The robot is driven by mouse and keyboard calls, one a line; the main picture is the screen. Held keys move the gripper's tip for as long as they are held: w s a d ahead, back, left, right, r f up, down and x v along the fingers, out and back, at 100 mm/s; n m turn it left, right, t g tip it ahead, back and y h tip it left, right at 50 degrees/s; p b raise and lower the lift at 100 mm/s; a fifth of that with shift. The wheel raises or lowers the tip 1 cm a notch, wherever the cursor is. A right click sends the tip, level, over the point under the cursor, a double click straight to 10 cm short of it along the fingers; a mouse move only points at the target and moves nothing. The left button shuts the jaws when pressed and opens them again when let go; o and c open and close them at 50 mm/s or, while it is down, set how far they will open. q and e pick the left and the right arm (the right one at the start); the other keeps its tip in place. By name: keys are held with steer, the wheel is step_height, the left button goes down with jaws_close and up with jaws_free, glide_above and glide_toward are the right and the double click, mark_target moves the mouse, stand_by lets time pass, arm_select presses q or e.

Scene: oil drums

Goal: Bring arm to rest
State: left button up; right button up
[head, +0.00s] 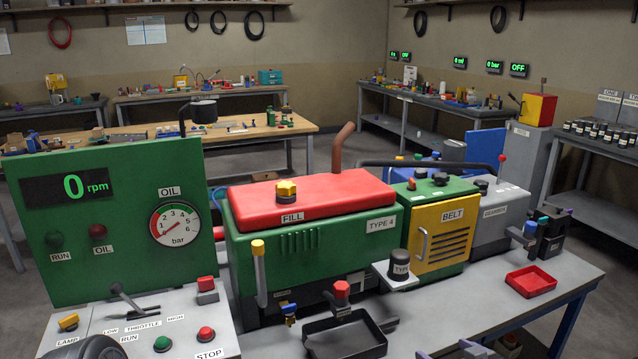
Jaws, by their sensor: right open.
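My left gripper is not in view. A dark rounded shape (88,348) at the bottom left corner is cut off, and I cannot tell what it is.
A green engine (290,250) with a red lid (310,200) fills the middle. A control panel (110,220) reading 0 rpm stands left, with a lever and buttons before it. A yellow belt cover (441,238) is on the right.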

steer(key=s+a+f+m+g, duration=0.2)
steer(key=s+a+f, duration=0.15)
steer(key=f, duration=0.25)
steer(key=s+a+f+m+g+b, duration=0.1)
steer(key=s+a+f, duration=0.2)
steer(key=s+f, duration=0.25)
steer(key=s+a+f+m+g, duration=0.2)
steer(key=s+a+f, duration=0.15)
steer(key=f, duration=0.35)
steer(key=s+a+f+g+b, duration=0.1)
steer(key=s+a+f+g, duration=0.2)
steer(key=s, duration=0.7)
steer(key=s+a+f+g+b, duration=0.1)
steer(key=s+a+f+g, duration=0.2)
steer(key=s+a+f, duration=0.5)
steer(key=s, duration=0.2)
steer(key=shift+s+g, duration=0.3)
steer(key=shift+s, duration=0.05)
